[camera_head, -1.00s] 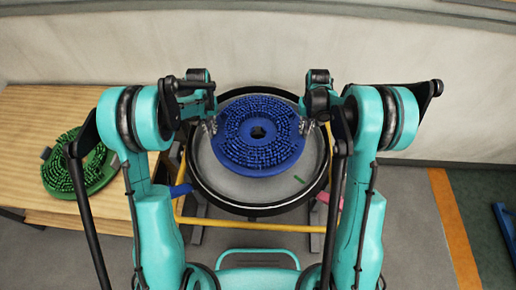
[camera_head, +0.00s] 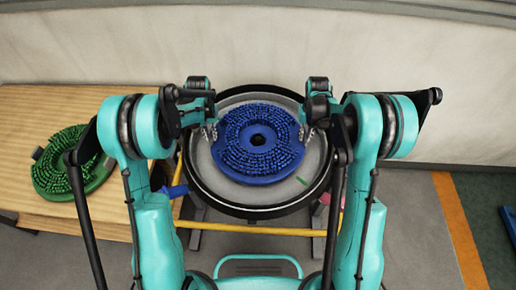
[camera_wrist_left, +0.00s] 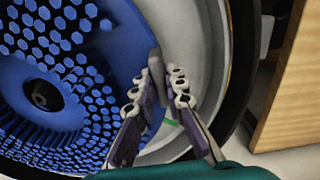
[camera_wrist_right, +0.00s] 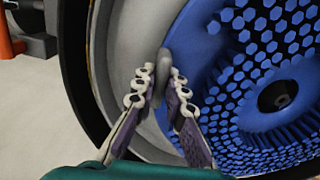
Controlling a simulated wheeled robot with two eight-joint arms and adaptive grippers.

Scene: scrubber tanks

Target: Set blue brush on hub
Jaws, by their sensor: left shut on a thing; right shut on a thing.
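The blue brush (camera_head: 262,171) is a round disc with blue bristles facing up and a hole in its centre. It is over the round grey tank (camera_head: 205,165) with a black rim. A dark round piece, perhaps the hub (camera_head: 258,140), shows in the brush's centre hole. My left gripper (camera_head: 210,132) is shut on a grey tab at the brush's left edge; the tab (camera_wrist_left: 156,80) shows in the left wrist view. My right gripper (camera_head: 306,132) is shut on the opposite tab (camera_wrist_right: 163,82). Whether the brush rests on the hub is hidden.
A green brush (camera_head: 75,165) lies on the wooden table (camera_head: 40,112) at the left. A yellow frame (camera_head: 258,228) stands under the tank. A small green strip (camera_head: 303,181) lies inside the tank. A wall stands behind.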

